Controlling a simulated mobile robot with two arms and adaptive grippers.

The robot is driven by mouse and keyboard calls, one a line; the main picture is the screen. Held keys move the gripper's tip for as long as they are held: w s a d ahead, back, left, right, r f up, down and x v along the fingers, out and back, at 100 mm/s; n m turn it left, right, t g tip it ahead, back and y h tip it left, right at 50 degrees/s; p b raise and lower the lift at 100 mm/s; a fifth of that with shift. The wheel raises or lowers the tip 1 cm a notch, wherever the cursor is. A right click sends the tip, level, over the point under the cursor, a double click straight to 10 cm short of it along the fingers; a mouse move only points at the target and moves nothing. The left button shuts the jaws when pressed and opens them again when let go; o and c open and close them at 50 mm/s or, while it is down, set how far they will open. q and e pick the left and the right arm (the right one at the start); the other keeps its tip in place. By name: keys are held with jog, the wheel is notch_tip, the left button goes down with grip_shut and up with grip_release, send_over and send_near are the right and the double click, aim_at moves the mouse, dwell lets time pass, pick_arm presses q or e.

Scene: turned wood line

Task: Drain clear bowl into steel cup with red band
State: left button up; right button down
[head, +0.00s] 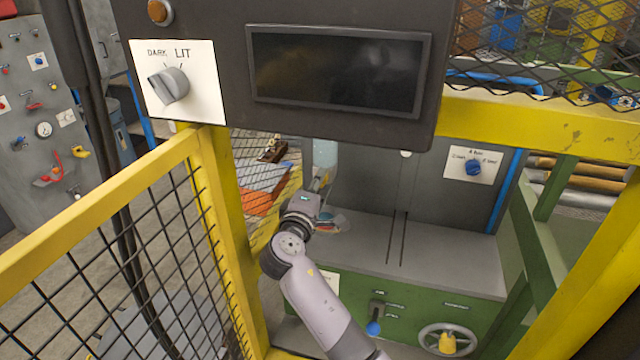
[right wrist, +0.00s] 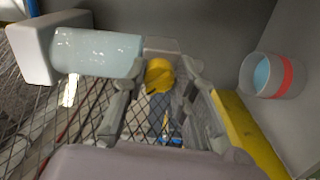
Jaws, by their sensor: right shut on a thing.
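The steel cup with red band (right wrist: 288,76) is apart from the bowl, at the right of the wrist view, with light blue inside. In the head view the cup (head: 331,224) is partly hidden by my right wrist. My left gripper is out of view.
A yellow mesh fence (head: 120,215) stands at the left. A dark panel (head: 340,72) with a DARK/LIT knob hangs overhead. The grey bench top (head: 445,262) right of my arm is clear. A green frame (head: 548,250) bounds the right side.

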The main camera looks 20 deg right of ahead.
jog(key=c, duration=1.4)
grip_release()
jog(key=shift+a, duration=0.15)
jog(key=shift+o, duration=0.5)
jog(key=v, duration=0.7)
jog(key=shift+s, duration=0.2)
